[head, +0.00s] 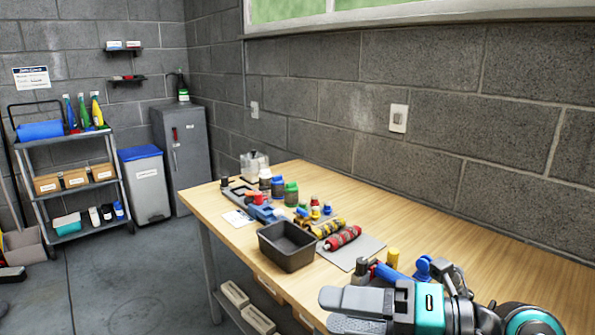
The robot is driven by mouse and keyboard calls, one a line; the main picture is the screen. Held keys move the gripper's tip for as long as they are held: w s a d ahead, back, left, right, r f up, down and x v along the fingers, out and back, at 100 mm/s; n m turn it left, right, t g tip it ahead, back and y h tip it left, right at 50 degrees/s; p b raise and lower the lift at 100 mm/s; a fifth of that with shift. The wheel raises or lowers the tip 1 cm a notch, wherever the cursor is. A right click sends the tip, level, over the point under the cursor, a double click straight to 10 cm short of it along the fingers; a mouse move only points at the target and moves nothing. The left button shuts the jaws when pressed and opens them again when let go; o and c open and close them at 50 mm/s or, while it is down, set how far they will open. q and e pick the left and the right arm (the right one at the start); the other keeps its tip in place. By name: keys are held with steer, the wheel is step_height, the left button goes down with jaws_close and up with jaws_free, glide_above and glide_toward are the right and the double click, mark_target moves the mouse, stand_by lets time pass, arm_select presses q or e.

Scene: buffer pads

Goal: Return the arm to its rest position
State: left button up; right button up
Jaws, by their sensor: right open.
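My right gripper (342,312) is at the lower right, over the front edge of the wooden workbench (470,240). Its grey fingers point left, and it is open with nothing seen between them. My right arm comes in from the lower right corner. A black bin (287,246) stands on the bench, beyond the gripper and apart from it. My left gripper is out of view.
Close behind the gripper lie a blue-handled tool (390,274) and a yellow cylinder (393,257). A red roller (343,238) lies on a grey pad (362,252). Several bottles stand farther left. The bench's right part looks clear. A shelf cart (78,188) stands far left.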

steer(key=w+d+r+m+t+h, duration=0.35)
steer(key=d+r+m+t, duration=0.35)
steer(key=m+t, duration=0.85)
steer(key=w+d+f+m+g+h, duration=0.1)
steer(key=d+f+m+g+h, duration=0.2)
steer(key=d+f+m+h, duration=0.85)
steer(key=s+f+m+g+h, duration=0.3)
steer(key=s+f+m+g, duration=0.35)
steer(key=f, duration=0.45)
steer(key=s+a+f+g+y, duration=0.35)
steer(key=s+f+g, duration=0.45)
steer(key=s, duration=0.5)
steer(key=w+a+f+t+p, duration=0.2)
steer(key=w+a+f+t, duration=0.1)
steer(key=w+f+t, duration=0.3)
steer(key=shift+w+a+f+t+y+p, duration=0.15)
steer(key=shift+w+f+t+y+p, duration=0.25)
steer(key=shift+w+t, duration=0.3)
